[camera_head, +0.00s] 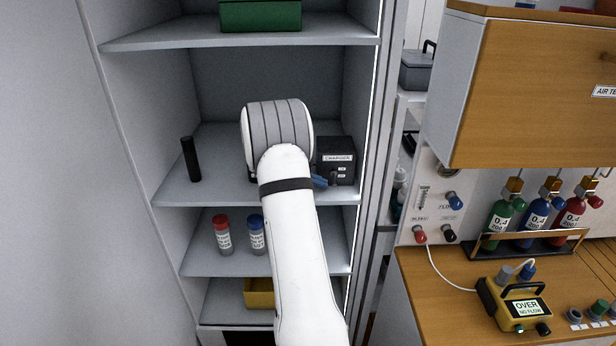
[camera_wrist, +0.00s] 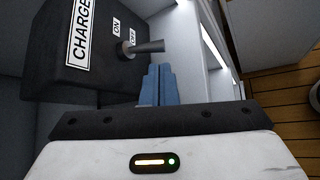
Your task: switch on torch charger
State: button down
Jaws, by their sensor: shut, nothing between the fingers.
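The black charger box (camera_head: 338,160), labelled CHARGER, stands at the right end of the middle shelf, partly hidden behind my arm. In the wrist view the charger (camera_wrist: 75,65) fills the upper left. Its grey toggle lever (camera_wrist: 143,47) sticks out beside the small ON and OFF labels. In the head view my gripper (camera_head: 320,182) shows at the charger's lower left.
A black cylinder (camera_head: 190,158) stands at the left of the middle shelf (camera_head: 225,190). Red-capped and blue-capped jars (camera_head: 222,234) stand on the shelf below. The cabinet's right side wall (camera_head: 372,120) is close beside the charger. A wooden bench (camera_head: 420,290) lies farther right.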

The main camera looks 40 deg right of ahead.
jog(key=shift+x, duration=1.15)
jog(key=shift+a, duration=0.25)
jog(key=shift+w+r+p, duration=0.1)
jog(key=shift+p, duration=0.2)
jog(key=shift+d+y, duration=0.1)
jog(key=shift+y, duration=0.2)
